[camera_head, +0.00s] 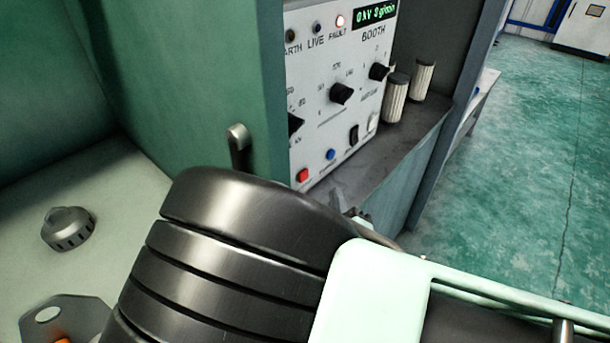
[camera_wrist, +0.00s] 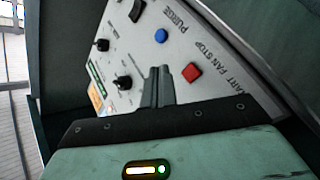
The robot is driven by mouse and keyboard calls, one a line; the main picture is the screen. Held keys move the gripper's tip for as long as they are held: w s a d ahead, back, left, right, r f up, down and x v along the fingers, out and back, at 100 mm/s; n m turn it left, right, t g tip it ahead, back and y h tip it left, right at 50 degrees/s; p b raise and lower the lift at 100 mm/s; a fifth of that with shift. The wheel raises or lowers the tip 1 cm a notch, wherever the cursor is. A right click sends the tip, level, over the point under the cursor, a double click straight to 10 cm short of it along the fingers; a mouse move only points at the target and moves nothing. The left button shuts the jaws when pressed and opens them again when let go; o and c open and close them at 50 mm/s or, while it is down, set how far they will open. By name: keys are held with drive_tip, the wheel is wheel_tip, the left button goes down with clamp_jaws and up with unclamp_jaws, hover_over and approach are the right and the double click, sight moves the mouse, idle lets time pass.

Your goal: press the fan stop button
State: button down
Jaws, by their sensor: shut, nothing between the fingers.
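The white control panel (camera_head: 335,75) stands upright in a green cabinet and carries a red square button (camera_head: 302,175) at its lower left. In the wrist view the panel is seen rotated, and the red button (camera_wrist: 192,72) lies beside the "FAN STOP" lettering. My gripper (camera_wrist: 160,72) is shut and empty, with its dark fingers pointing toward the panel. In the wrist picture the fingertips appear just left of the red button and below the blue button (camera_wrist: 161,35). I cannot tell the gap to the panel. In the head view my arm hides most of the gripper.
Black knobs (camera_head: 341,93) and a black rocker switch (camera_head: 353,134) project from the panel. A lit fault lamp (camera_head: 340,21) is at its top. Two ribbed cylinders (camera_head: 395,98) stand on the ledge at right. A green cabinet wall (camera_head: 185,80) borders the panel at left.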

sight(307, 173)
drive_tip(key=shift+w+a+b, duration=0.2)
drive_tip(key=shift+w+a, duration=0.65)
drive_tip(key=shift+a, duration=0.25)
drive_tip(key=shift+w+a+b, duration=0.15)
drive_tip(key=shift+w+a, duration=0.65)
drive_tip(key=shift+a, duration=0.25)
drive_tip(key=shift+w+a, duration=0.1)
idle(0.4)
drive_tip(key=shift+w+a, duration=0.2)
drive_tip(key=shift+w+a, duration=0.1)
drive_tip(key=shift+a, duration=0.15)
idle(0.6)
drive_tip(key=shift+w+a+r, duration=0.2)
drive_tip(key=shift+w+a, duration=0.05)
drive_tip(key=shift+a, duration=0.1)
idle(0.8)
drive_tip(key=shift+s, duration=0.1)
drive_tip(key=shift+s+d, duration=0.4)
drive_tip(key=shift+s, duration=0.1)
drive_tip(key=shift+f, duration=0.1)
drive_tip(key=shift+d, duration=0.15)
